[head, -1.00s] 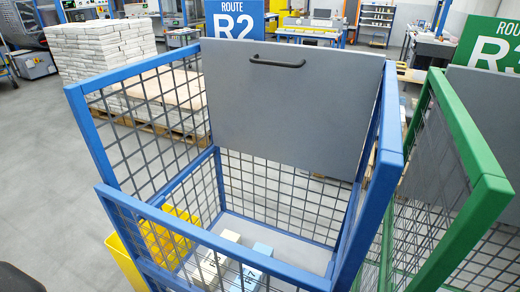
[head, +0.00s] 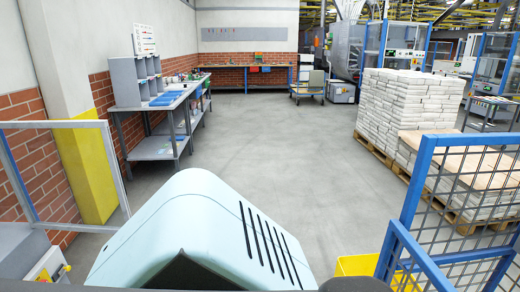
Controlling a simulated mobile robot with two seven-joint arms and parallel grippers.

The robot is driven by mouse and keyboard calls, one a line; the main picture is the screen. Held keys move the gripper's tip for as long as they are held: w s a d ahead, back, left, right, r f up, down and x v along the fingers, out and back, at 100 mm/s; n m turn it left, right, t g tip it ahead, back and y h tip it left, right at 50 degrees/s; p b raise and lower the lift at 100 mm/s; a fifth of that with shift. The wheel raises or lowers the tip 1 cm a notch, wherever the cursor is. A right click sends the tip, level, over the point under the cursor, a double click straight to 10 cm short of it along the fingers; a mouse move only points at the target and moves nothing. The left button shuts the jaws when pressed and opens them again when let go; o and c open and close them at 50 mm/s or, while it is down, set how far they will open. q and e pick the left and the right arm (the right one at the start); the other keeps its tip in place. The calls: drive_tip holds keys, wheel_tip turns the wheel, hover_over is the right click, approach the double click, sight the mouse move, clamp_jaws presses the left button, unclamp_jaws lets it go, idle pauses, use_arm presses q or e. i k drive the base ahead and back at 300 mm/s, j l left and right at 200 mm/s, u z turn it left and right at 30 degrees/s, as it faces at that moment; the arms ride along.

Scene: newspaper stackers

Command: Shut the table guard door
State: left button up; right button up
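A clear panel in a pale grey frame (head: 112,165) stands at the left edge of the head view, with a blue-grey bar at its left side. It looks like part of a guard over the grey surface at the lower left. I cannot tell whether this panel is the guard door, or whether it is open or shut, as its left part is cut off by the picture edge. Neither of my grippers is in view.
A small control box (head: 48,264) sits below the panel. A yellow-based pillar (head: 95,180) and a workbench (head: 155,148) line the left wall. Right are stacked bundles (head: 400,105), a blue mesh cage (head: 412,185) and a yellow bin (head: 357,265). The middle floor is clear.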

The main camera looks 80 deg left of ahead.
sight(113, 161)
drive_tip(key=k, duration=0.45)
drive_tip(key=z, duration=5.7)
drive_tip(key=k+l, duration=0.1)
drive_tip(key=l, duration=0.3)
drive_tip(key=k+l, duration=0.1)
drive_tip(key=l, duration=0.3)
drive_tip(key=k+l, duration=0.1)
drive_tip(key=l, duration=0.3)
drive_tip(key=k+l, duration=0.1)
drive_tip(key=l, duration=0.3)
drive_tip(key=k+l, duration=0.15)
drive_tip(key=l, duration=0.25)
drive_tip(key=k+l, duration=0.1)
drive_tip(key=l, duration=0.3)
